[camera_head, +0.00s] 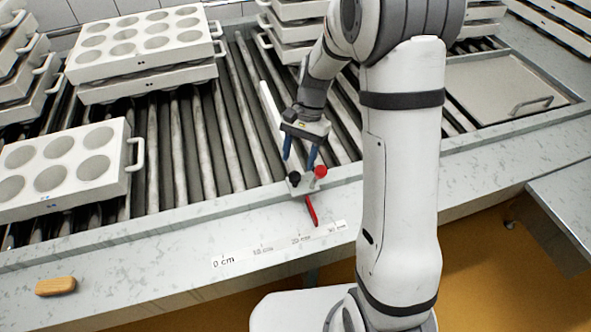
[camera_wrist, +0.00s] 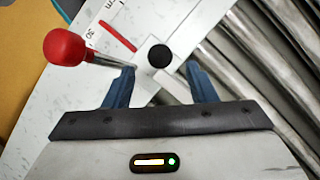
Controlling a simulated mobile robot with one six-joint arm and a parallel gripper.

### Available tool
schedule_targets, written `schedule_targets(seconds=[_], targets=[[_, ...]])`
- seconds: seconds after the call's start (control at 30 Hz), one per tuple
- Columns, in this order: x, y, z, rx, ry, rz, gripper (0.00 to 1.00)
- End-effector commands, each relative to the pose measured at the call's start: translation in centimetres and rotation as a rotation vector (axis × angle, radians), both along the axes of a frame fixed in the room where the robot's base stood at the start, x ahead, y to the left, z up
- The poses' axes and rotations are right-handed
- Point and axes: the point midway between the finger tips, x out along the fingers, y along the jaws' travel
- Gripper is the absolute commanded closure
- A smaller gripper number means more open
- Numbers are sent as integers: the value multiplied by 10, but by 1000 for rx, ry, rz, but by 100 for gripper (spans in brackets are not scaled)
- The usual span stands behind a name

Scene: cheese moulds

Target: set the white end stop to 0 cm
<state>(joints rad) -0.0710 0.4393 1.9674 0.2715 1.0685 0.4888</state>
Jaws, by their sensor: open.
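The white end stop (camera_head: 269,104) is a white bar lying along the rollers. Its carriage (camera_head: 305,186) sits on the front rail, with a black knob (camera_head: 294,177), a red ball lever (camera_head: 320,171) and a red pointer (camera_head: 312,211). The pointer stands between the 20 and 30 cm marks of the printed scale (camera_head: 280,247). My gripper (camera_head: 300,160) is open just above the carriage. In the wrist view the black knob (camera_wrist: 159,56) appears between and just beyond the fingertips (camera_wrist: 160,69). The red ball (camera_wrist: 65,47) is outside the left finger. Contact cannot be told.
A mould tray (camera_head: 128,178) lies on the rollers at left, with stacked trays (camera_head: 150,90) behind. More stacks stand at the back. A wooden block (camera_head: 55,286) lies on the front ledge, left of the scale. The ledge around the scale looks clear.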

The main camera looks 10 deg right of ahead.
Motion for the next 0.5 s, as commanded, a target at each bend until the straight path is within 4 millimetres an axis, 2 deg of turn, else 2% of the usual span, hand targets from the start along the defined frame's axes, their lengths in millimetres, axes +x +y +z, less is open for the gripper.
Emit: schedule_targets(seconds=[0.2, 0.5], targets=[[-12, 7, -32, 0, 3, 1, 49], [-16, 11, -45, 0, -2, 2, 49]])
